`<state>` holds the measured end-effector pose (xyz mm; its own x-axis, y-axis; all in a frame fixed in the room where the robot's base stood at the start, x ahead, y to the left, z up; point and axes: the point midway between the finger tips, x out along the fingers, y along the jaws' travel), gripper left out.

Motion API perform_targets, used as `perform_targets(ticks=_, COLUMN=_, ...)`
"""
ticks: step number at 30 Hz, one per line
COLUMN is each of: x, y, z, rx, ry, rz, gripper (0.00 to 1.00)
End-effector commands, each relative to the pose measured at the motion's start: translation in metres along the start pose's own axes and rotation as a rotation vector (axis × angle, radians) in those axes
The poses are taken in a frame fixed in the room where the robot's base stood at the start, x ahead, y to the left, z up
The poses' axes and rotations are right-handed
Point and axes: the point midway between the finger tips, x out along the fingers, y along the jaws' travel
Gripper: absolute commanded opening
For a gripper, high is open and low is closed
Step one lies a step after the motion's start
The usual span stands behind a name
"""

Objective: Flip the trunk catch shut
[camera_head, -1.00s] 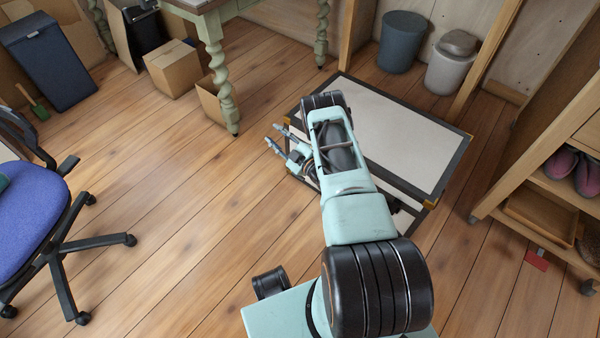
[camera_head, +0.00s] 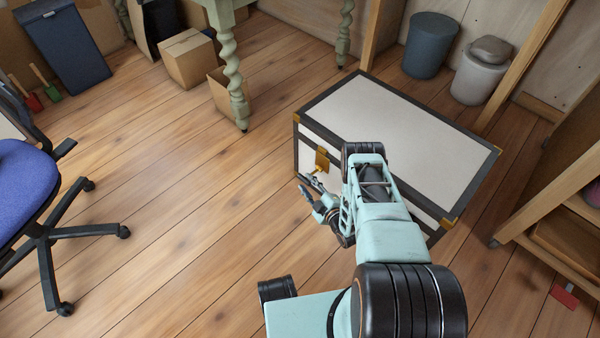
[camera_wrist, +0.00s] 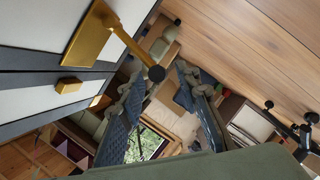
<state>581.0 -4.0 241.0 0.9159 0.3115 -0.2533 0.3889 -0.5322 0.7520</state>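The trunk (camera_head: 400,125) is white with dark edging and brass corners, and its lid is down. Its brass catch (camera_head: 322,160) is on the front face near the left end. In the wrist view the catch (camera_wrist: 92,38) has a lever standing out from the trunk, ending in a dark knob (camera_wrist: 156,73). A small brass block (camera_wrist: 69,86) sits across the dark seam. My gripper (camera_head: 305,186) is just in front of the catch. In the wrist view my gripper (camera_wrist: 160,84) has its fingers apart, with the knob appearing between the fingertips; contact cannot be told.
A table leg (camera_head: 234,85) and cardboard boxes (camera_head: 188,60) stand behind left. A blue chair (camera_head: 25,190) is at the left. Two bins (camera_head: 430,47) stand behind the trunk, and a wooden shelf (camera_head: 550,205) is at its right. The floor left of the trunk is clear.

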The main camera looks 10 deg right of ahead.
Motion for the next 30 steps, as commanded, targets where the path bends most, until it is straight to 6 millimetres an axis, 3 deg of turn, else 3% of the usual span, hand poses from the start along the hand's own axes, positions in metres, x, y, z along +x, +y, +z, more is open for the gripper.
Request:
perform_targets(ticks=6, x=0.045, y=-0.002, z=0.002, rx=-0.002, ry=0.003, rz=0.004, gripper=0.31)
perform_targets(ticks=12, x=0.075, y=-0.001, z=0.001, rx=0.0, ry=0.003, rz=0.002, gripper=0.31)
perform_targets(ticks=18, x=0.087, y=0.0, z=0.0, rx=0.0, ry=0.002, rz=0.002, gripper=0.31)
perform_targets(ticks=26, x=0.087, y=0.001, z=0.0, rx=0.0, ry=0.001, rz=0.001, gripper=0.31)
perform_targets(ticks=30, x=0.087, y=0.001, z=0.0, rx=0.0, ry=0.001, rz=0.001, gripper=0.15)
